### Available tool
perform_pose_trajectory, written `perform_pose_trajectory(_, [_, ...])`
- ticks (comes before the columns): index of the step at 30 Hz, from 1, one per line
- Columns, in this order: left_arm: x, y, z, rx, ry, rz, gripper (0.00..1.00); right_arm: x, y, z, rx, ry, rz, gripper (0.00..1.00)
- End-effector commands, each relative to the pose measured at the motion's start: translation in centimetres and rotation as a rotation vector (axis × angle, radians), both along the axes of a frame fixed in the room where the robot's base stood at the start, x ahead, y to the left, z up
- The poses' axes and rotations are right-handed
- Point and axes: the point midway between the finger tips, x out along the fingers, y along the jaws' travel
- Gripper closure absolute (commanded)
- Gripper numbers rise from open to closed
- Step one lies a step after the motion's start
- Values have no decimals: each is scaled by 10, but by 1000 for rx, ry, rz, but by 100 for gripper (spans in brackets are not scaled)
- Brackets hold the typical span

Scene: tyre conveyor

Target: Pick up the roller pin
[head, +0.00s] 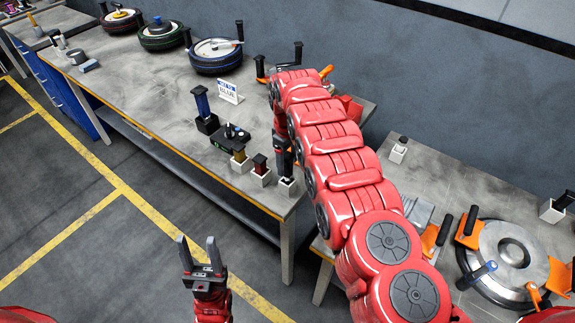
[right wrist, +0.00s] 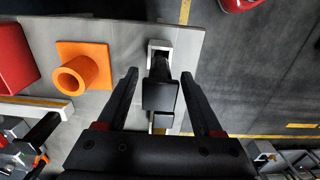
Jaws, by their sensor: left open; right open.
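A dark pin (right wrist: 158,95), which appears to be the roller pin, stands in a small white holder (right wrist: 160,45) near the table edge. My right gripper (right wrist: 159,77) is open, with one finger on each side of the pin in the right wrist view. I cannot tell whether either finger touches it. In the head view this gripper (head: 284,160) is above the white holder (head: 288,186) at the table's near corner and hides most of the pin. My left gripper (head: 200,246) is open and empty, in front of the table over the floor.
Holders with a yellow block (head: 240,161) and a dark red block (head: 260,164) stand close left of the right gripper. A blue-handled tool (head: 201,101) and a sign (head: 230,92) stand behind. A wheel (head: 511,252) is at right.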

Motion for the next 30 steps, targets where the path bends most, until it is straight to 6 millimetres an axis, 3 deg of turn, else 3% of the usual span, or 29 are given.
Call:
perform_pose_trajectory(4, [0,0,4,0,1,0,50,0,0,-14,-1,-1,0,32])
perform_pose_trajectory(12, [0,0,4,0,1,0,50,1,0,-16,1,-4,0,34])
perform_pose_trajectory(23, [0,0,4,0,1,0,50,1,0,-16,1,-3,0,99])
perform_pose_trajectory(30, [0,0,4,0,1,0,50,1,0,-16,0,-3,0,100])
